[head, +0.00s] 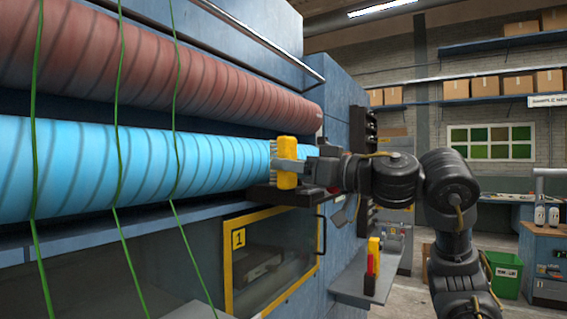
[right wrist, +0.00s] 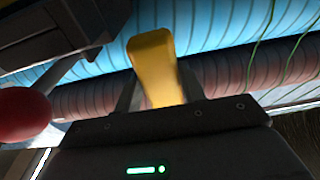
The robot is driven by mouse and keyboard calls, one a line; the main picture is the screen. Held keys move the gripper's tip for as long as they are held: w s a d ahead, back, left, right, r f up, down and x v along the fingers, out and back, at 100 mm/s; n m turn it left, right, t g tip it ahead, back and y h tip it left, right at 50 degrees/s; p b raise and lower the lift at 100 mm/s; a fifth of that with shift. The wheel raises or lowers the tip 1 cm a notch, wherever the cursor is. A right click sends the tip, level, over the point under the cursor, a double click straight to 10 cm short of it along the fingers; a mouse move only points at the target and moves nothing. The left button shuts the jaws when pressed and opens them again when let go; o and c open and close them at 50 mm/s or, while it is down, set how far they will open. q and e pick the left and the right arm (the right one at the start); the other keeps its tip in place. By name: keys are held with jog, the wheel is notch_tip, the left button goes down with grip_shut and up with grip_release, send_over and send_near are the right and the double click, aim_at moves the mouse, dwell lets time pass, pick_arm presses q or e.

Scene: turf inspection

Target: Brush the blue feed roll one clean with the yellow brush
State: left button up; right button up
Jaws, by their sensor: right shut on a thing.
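The blue feed roll (head: 120,165) runs across the left of the head view, banded with dark spiral lines. It also shows at the top of the right wrist view (right wrist: 210,40). The yellow brush (head: 287,175) is upright at the roll's right end, its pale bristles on the roll side. They look close to or touching the blue surface; I cannot tell which. My right gripper (head: 303,170) is shut on the brush. In the right wrist view the yellow handle (right wrist: 153,65) stands between the fingers. My left gripper is not in view.
A red-brown roll (head: 150,65) lies above the blue one. Green strands (head: 120,150) hang in front of both. A dark ledge (head: 290,195) is just below the brush. A yellow-framed window (head: 232,270) marked 1 is below. A side shelf (head: 350,290) holds a red and yellow item (head: 372,262).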

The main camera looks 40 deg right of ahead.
jog(key=shift+s, duration=0.15)
jog(key=shift+v, duration=1.45)
jog(key=shift+r, duration=0.25)
jog(key=r+v, duration=0.2)
jog(key=v, duration=2)
jog(key=shift+r, duration=0.45)
